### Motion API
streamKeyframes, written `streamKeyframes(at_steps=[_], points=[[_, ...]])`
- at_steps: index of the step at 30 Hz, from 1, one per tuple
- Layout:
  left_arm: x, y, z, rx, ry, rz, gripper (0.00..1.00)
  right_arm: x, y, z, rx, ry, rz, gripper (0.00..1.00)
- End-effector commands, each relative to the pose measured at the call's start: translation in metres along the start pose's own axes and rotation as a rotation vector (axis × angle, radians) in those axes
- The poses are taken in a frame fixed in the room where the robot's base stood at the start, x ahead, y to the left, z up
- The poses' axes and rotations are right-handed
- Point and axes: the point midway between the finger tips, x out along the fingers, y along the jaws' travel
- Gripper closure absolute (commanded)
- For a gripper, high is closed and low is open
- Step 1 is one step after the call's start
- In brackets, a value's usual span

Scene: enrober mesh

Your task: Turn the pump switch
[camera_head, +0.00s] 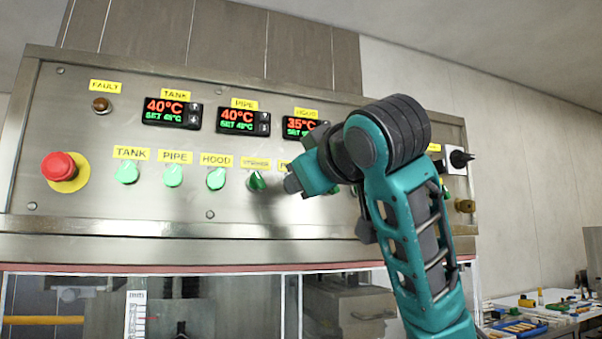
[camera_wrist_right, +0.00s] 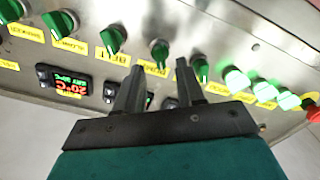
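The pump switch, a green knob (camera_wrist_right: 160,52), shows in the right wrist view, which is upside down. It sits by a yellow label that is hard to read, one place along from the stirrer knob (camera_wrist_right: 201,69). In the head view my gripper hides this knob, and only the start of its label (camera_head: 285,164) shows. My right gripper (camera_head: 297,183) is in front of the panel at that place. In the right wrist view its two fingers (camera_wrist_right: 160,72) are apart, with the pump knob showing between and beyond their tips. Contact cannot be told. My left gripper is not in view.
A red emergency button (camera_head: 60,167) is at far left, a black rotary switch (camera_head: 460,159) at right. In the wrist view, the belt knob (camera_wrist_right: 113,38) is close beside the fingers.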

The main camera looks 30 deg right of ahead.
Motion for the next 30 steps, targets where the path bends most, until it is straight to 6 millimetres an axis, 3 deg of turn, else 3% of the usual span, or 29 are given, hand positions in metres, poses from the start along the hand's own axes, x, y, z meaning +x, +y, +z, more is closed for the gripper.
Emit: streamKeyframes(at_steps=[6, 17, 30], points=[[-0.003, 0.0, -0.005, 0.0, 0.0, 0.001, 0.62, 0.025, 0.0, 0.0, 0.0, -0.001, 0.0, 0.62], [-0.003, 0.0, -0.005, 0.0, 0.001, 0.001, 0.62, 0.03, 0.0, 0.0, 0.0, 0.001, 0.0, 0.62], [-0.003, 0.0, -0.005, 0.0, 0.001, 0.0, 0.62, 0.03, 0.0, 0.0, 0.0, 0.002, 0.0, 1.0]])
